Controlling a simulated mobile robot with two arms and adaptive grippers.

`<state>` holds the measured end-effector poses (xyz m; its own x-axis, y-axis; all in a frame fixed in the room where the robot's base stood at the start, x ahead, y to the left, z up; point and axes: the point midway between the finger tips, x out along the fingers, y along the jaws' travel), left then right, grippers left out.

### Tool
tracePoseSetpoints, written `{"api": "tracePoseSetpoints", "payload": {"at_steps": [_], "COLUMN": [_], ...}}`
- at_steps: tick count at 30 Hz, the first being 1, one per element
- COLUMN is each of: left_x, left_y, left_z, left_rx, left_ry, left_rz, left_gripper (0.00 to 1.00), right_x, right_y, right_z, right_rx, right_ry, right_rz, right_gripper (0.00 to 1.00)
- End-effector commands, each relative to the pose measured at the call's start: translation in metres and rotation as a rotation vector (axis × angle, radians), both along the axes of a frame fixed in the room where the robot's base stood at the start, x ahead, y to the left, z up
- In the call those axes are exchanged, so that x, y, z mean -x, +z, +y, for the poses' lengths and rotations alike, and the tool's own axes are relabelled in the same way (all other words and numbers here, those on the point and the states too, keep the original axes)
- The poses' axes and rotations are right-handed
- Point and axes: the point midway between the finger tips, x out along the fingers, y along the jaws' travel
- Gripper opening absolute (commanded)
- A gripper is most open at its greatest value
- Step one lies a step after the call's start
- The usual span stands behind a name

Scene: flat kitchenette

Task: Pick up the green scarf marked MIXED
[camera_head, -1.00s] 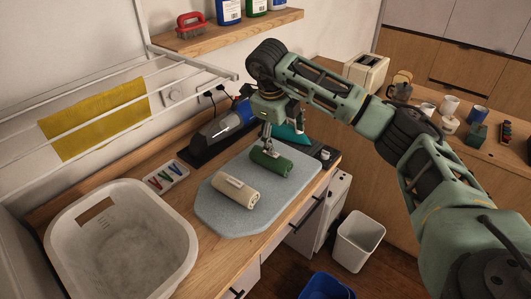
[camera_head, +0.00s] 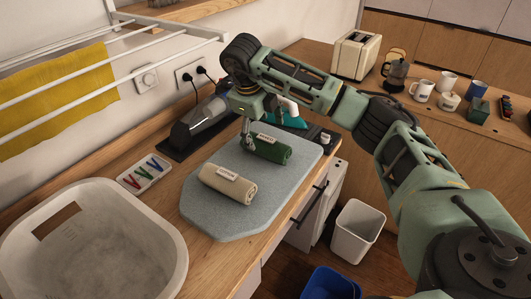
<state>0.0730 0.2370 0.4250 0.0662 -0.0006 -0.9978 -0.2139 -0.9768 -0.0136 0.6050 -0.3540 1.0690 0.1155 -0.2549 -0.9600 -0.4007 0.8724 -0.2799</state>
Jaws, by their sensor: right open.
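The green scarf (camera_head: 268,149) is rolled up and lies on the grey board (camera_head: 215,212) on the counter. A pale label shows on its top, with print too small to read surely. My right gripper (camera_head: 246,142) is open and points down at the left end of the green roll; whether it touches the roll I cannot tell. A beige roll (camera_head: 226,186) with its own pale label lies nearer on the same board, apart from the green one. My left gripper is not in view.
A white basin (camera_head: 95,245) fills the counter at the front left. A tray of coloured clips (camera_head: 144,175) lies behind it. A handheld vacuum (camera_head: 203,120) and a teal item (camera_head: 290,117) stand behind the board. A white bin (camera_head: 357,232) stands on the floor at right.

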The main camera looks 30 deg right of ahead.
Motion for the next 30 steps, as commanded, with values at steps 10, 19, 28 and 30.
{"api": "tracePoseSetpoints", "payload": {"at_steps": [10,19,28,30], "left_x": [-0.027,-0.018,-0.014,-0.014], "left_y": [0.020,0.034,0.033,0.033], "left_z": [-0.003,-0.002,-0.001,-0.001], "left_rx": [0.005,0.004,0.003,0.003], "left_ry": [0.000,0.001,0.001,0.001], "left_rz": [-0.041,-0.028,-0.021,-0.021], "left_gripper": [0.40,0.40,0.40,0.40], "right_x": [-0.002,-0.006,-0.007,-0.007], "right_y": [-0.033,-0.070,-0.073,-0.073], "right_z": [-0.013,-0.025,-0.025,-0.025], "right_rx": [0.001,-0.001,0.000,0.000], "right_ry": [-0.002,0.000,0.000,0.000], "right_rz": [0.005,0.001,0.000,0.000], "right_gripper": [0.76,0.76,0.71,0.65]}}
